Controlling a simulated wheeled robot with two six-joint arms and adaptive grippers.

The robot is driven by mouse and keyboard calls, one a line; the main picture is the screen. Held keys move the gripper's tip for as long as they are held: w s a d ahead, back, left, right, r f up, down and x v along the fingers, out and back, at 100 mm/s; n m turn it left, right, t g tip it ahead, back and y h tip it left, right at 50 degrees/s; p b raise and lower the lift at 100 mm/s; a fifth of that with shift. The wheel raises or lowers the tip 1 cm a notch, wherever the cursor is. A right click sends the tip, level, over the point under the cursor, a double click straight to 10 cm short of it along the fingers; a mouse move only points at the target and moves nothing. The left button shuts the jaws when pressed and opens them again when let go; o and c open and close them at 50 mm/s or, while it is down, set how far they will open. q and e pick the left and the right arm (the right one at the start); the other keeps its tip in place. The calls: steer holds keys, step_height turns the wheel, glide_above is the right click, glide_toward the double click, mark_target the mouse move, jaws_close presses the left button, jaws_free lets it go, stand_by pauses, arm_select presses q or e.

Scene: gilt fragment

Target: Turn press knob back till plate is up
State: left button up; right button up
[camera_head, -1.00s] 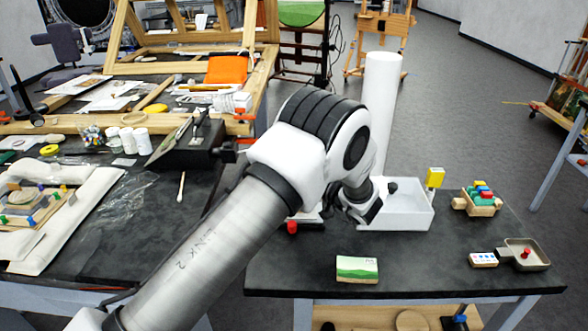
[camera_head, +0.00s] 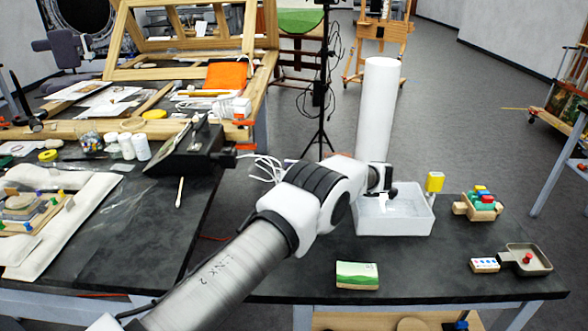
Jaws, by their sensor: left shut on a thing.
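My left arm reaches in from the bottom left. Its gripper (camera_head: 387,187) is at the back of the white tray (camera_head: 396,221) on the right table, below the tall white cylinder (camera_head: 378,110). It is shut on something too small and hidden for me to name. A small dark rounded part shows beside the fingers; I cannot tell whether it is a knob or part of the gripper. No press plate can be made out there, and my arm hides part of the table. My right gripper is not in view.
A wooden board with small coloured knobs (camera_head: 32,212) lies at far left. The right table's front is mostly clear.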

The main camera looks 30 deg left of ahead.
arm_select(q)
steer(key=shift+f, duration=0.1)
stand_by(0.3)
steer(key=o, duration=1.2)
steer(key=shift+a, duration=0.1)
steer(key=shift+c, duration=0.2)
steer(key=shift+s+a, duration=0.1)
steer(key=shift+a, duration=0.05)
